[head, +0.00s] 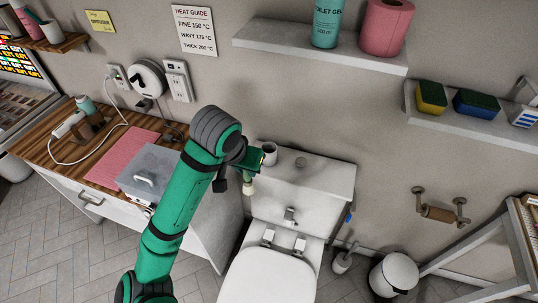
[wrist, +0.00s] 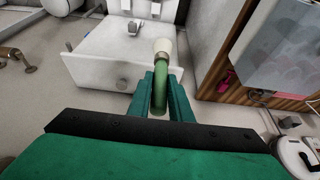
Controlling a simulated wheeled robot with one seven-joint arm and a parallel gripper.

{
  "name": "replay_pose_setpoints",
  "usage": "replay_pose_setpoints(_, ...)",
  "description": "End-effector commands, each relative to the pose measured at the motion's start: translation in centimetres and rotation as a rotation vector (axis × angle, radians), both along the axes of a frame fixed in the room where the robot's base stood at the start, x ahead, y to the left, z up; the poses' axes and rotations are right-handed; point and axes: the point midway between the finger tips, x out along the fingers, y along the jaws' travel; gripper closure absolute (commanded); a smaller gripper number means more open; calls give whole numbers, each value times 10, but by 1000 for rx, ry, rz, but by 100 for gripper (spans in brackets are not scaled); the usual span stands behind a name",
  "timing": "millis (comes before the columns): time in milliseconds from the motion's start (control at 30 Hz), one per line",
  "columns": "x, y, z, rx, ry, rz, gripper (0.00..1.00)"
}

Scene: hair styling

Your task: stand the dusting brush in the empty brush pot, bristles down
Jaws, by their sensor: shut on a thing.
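My gripper (head: 249,164) is shut on the green handle of the dusting brush. In the wrist view, the brush's green handle (wrist: 159,92) sits between my two fingers (wrist: 160,95), with its pale bristles at the far end. In the head view, the pale bristles (head: 248,187) hang downward below my gripper, near the left end of the toilet cistern. A small grey pot (head: 270,153) with a dark opening stands upright on the cistern's back left, just right of my gripper; it looks empty. I cannot make out this pot in the wrist view.
The cistern (head: 318,178) has a round knob (head: 301,162) on top. A wall shelf (head: 320,48) with a bottle and pink roll hangs above. Left is a counter with a grey box (head: 158,172) and pink mat (head: 122,157).

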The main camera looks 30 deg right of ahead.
Motion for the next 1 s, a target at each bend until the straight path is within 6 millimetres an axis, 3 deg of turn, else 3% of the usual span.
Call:
replay_pose_setpoints(600,72,-85,-1,-1,3,-3,100)
replay_pose_setpoints(1000,111,-127,-1,-2,2,-2,100)
